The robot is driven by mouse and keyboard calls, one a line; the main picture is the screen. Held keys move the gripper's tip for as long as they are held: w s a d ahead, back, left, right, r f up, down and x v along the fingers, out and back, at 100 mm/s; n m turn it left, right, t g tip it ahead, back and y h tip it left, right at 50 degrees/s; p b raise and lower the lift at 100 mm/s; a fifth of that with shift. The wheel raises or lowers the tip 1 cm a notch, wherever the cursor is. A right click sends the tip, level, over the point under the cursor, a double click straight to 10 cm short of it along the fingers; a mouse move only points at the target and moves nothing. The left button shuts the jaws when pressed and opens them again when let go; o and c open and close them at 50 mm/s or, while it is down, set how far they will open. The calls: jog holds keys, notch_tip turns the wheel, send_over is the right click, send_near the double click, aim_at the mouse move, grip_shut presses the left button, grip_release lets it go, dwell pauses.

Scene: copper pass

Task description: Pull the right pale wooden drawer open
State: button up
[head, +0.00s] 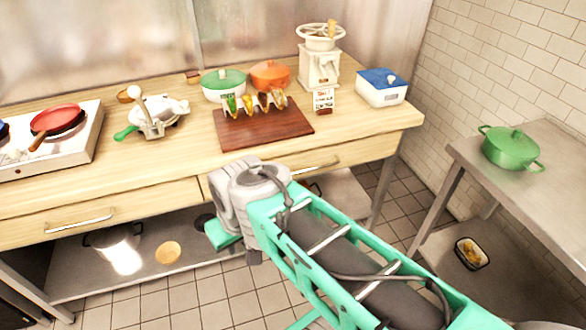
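The right pale wooden drawer (365,150) is in the front of the wooden counter, right of centre, and looks closed, its front flush with the counter. Its metal bar handle (318,165) shows just above my arm; the drawer's left and lower parts are partly covered by my arm. My gripper (222,236) is at the end of the teal and grey arm, in front of and below the drawer's left end. Its fingers cannot be made out, so I cannot tell whether it is open or touching anything.
The left drawer (130,210) has its own bar handle. A taco board (290,135), pots, a grinder (320,65) and a stove (85,150) stand on the counter. A metal table (470,165) with a green pot (511,149) stands right. Tiled floor (400,205) lies between.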

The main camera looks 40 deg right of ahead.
jog(key=w+d+f+m+t+y+b, duration=0.1)
jog(key=w+d+f+m+t+b, duration=0.4)
jog(key=w+f+b, duration=0.5)
jog(key=w+d+f+m+t+y+b, duration=0.1)
jog(key=w+d+f+m+t+b, duration=0.2)
jog(key=w+d+f+b, duration=0.6)
jog(key=m+t+h+b, duration=0.8)
jog(key=m+b, duration=0.6)
jog(key=b, duration=0.1)
send_near(310, 168)
jog(key=w+d, duration=0.1)
jog(key=w, duration=0.1)
jog(key=x, duration=0.8)
jog(key=shift+a+f+b, duration=0.1)
jog(key=shift+b, duration=0.3)
jog(key=shift+c, duration=0.2)
grip_shut()
